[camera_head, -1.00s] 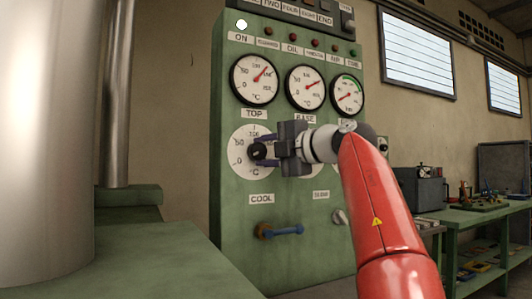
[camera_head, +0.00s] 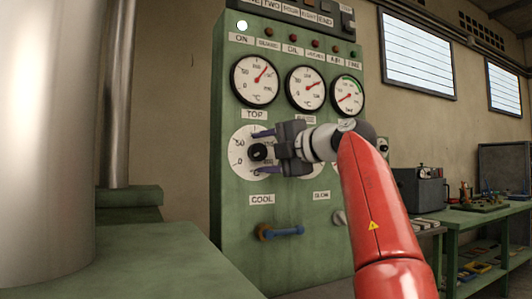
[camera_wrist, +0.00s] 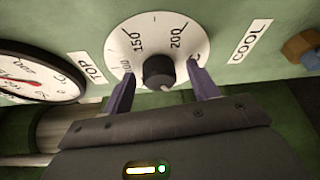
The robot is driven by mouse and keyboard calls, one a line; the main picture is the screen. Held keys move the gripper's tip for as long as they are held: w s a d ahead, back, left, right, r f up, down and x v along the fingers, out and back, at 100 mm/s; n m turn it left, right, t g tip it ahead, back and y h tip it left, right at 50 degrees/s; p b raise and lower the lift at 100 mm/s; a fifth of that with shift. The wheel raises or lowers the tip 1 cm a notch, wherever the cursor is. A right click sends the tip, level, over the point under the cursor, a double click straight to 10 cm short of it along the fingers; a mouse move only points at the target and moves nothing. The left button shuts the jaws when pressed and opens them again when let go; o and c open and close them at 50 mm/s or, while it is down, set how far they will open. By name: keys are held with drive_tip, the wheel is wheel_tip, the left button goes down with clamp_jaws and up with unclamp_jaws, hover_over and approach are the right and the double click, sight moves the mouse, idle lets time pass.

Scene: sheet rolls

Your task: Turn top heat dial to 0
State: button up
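The top heat dial is a white scale plate (camera_head: 238,156) with a black knob (camera_head: 258,152), below the TOP label on the green panel. In the wrist view the dial plate (camera_wrist: 140,27) shows 150 and 200, and its black knob (camera_wrist: 158,71) sits between my fingers. My gripper (camera_head: 262,151) is open around the knob, one purple finger above and one below in the head view. In the wrist view my gripper's fingertips (camera_wrist: 158,78) stand apart from the knob on both sides.
A round TOP gauge (camera_head: 256,80) with a red needle is above the dial, with more gauges beside it. A blue COOL handle (camera_head: 286,231) projects below. A bench (camera_head: 480,216) with tools stands at right.

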drive_tip(key=b+v, duration=0.1)
drive_tip(key=v, duration=0.6)
drive_tip(key=shift+s+d, duration=0.3)
drive_tip(key=shift+s, duration=0.05)
